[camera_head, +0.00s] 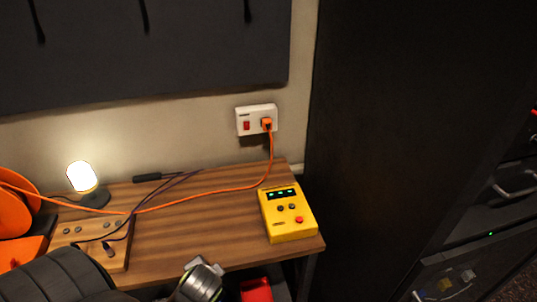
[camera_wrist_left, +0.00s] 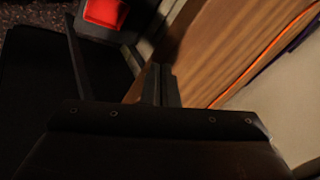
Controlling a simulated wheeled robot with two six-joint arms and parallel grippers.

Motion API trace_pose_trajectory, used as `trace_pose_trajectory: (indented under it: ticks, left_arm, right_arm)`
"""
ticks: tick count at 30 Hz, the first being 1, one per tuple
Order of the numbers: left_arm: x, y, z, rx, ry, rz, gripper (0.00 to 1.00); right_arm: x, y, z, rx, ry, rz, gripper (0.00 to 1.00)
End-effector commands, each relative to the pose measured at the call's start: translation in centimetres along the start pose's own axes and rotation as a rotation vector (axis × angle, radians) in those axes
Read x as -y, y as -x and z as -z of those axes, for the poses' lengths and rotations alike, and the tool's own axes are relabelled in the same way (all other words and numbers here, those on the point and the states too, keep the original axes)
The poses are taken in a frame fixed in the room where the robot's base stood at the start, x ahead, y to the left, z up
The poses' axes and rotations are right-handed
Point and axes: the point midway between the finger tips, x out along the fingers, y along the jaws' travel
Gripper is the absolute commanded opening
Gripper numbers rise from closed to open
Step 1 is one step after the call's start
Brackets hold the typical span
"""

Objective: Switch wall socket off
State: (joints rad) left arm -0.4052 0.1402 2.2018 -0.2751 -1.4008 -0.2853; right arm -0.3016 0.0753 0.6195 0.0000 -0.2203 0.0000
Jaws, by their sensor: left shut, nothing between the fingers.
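The white wall socket (camera_head: 257,109) is on the wall above the back right of the desk. Its red rocker switch (camera_head: 246,126) is on the left half, and an orange plug (camera_head: 267,123) sits in the right half. The switch's tilt is too small to tell. My left gripper (camera_wrist_left: 158,75) shows in the left wrist view with its fingers shut and empty. It is low by the desk's front edge, well away from the socket. In the head view only part of my left wrist shows at the bottom. My right gripper is not in view.
An orange cable (camera_head: 210,195) runs from the plug across the wooden desk (camera_head: 185,225). A yellow box (camera_head: 289,226) with green lights stands at the right front. A dark cabinet (camera_head: 400,120) is at right.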

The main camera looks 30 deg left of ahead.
Motion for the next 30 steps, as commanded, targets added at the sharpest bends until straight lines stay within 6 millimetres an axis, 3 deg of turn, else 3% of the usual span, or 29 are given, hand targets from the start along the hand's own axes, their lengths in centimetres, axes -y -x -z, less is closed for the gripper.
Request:
trace_pose_trajectory:
  ticks: [8, 15, 24, 30]
  left_arm:
    - [5.7, -3.4, 5.4, 0.020, -0.365, 0.280, 0.00]
    - [11.6, -5.5, 12.8, 0.135, -0.830, 0.593, 0.00]
    - [17.6, -5.0, 23.8, 0.435, -1.454, 0.953, 0.00]
    - [19.2, -4.1, 28.5, 0.614, -1.711, 1.076, 0.00]
  right_arm:
    - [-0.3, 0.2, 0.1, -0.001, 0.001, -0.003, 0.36]
    - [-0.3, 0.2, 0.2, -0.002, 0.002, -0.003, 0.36]
    - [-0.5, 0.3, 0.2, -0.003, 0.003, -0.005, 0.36]
    - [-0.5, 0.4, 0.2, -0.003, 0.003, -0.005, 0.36]
